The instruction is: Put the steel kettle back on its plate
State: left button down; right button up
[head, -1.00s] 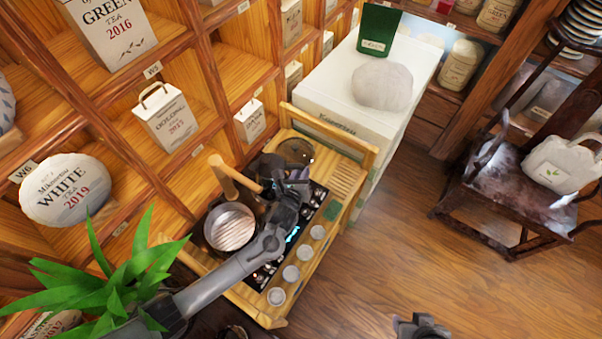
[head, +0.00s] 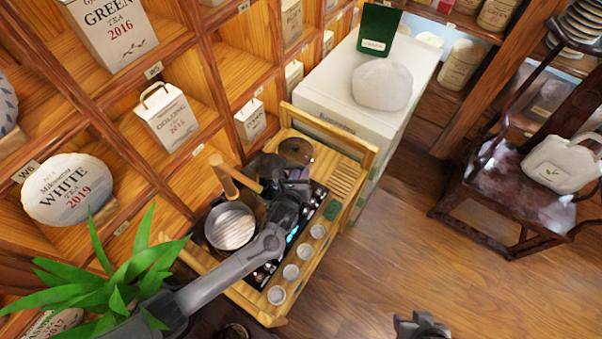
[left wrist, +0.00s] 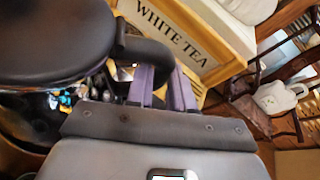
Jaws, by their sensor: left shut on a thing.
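My left gripper (head: 293,186) reaches over the tea stand from the lower left. In the left wrist view its purple fingers (left wrist: 162,88) are shut around a dark curved handle (left wrist: 150,52). The handle joins a dark, round-topped kettle (left wrist: 55,40) close to the camera. In the head view this kettle (head: 264,166) is largely hidden behind the gripper. A round steel-coloured disc in a dark rim (head: 230,227) lies left of the gripper; I cannot tell whether it is the plate. A brown round glassy piece (head: 296,151) lies behind. My right gripper (head: 421,326) shows at the bottom edge, jaws unclear.
An upright wooden handle (head: 226,178) stands close left of my gripper. Several small cups (head: 291,272) line the front of the wooden stand (head: 347,160). A white chest (head: 325,88) stands behind it, shelves (head: 178,60) at left, a chair (head: 480,190) at right.

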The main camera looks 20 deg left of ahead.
pick_arm(q)
jog(key=shift+w+r, duration=0.1)
jog(key=shift+r, duration=0.1)
jog(key=shift+f, duration=0.1)
dwell(0.4)
jog(key=shift+f, duration=0.6)
jog(key=c, duration=1.3)
grip_release()
jog(key=shift+f, duration=0.15)
jog(key=p+v, duration=1.1)
